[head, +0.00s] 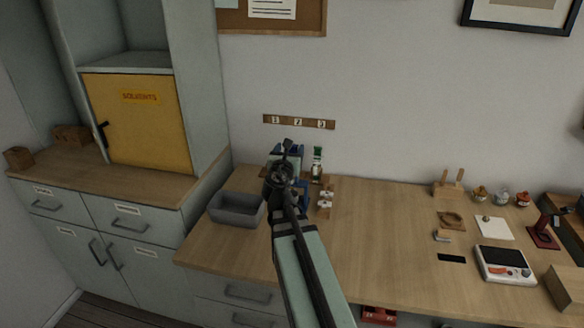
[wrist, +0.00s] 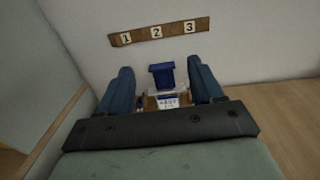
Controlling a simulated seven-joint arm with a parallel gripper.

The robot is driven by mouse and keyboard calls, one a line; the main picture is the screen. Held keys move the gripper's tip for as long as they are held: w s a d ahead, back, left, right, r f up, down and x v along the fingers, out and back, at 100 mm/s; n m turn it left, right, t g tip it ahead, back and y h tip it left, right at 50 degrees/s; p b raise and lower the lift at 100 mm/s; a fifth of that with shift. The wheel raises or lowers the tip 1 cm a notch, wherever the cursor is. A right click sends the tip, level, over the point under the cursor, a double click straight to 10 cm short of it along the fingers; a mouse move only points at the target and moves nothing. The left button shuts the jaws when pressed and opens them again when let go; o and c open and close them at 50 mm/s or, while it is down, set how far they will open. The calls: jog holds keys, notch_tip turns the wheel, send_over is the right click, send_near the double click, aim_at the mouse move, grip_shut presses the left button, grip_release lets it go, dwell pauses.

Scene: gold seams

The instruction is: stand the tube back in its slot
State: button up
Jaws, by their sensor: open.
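My gripper (head: 287,166) is over the back left of the bench, below the number strip. In the wrist view my gripper (wrist: 160,66) has its two blue fingers wide apart. A dark blue object (wrist: 161,77), wider at its top, shows between them, with a gap on each side. A white label (wrist: 168,102) with print too small to read is just below it. A slim green-topped tube-like item (head: 317,162) stands upright just right of my gripper in the head view. My gripper hides much of this spot, and I cannot tell which item is the task's tube or see its slot clearly.
A wooden strip numbered 1, 2, 3 (head: 298,122) is on the wall behind. A grey bin (head: 237,209) stands left of my gripper. Small white pieces on wood (head: 325,200) lie to the right. The bench middle is clear; a scale (head: 504,264) stands far right.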

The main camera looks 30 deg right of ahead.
jog(key=x, duration=0.6)
jog(key=shift+d, duration=0.1)
grip_shut()
dwell(0.5)
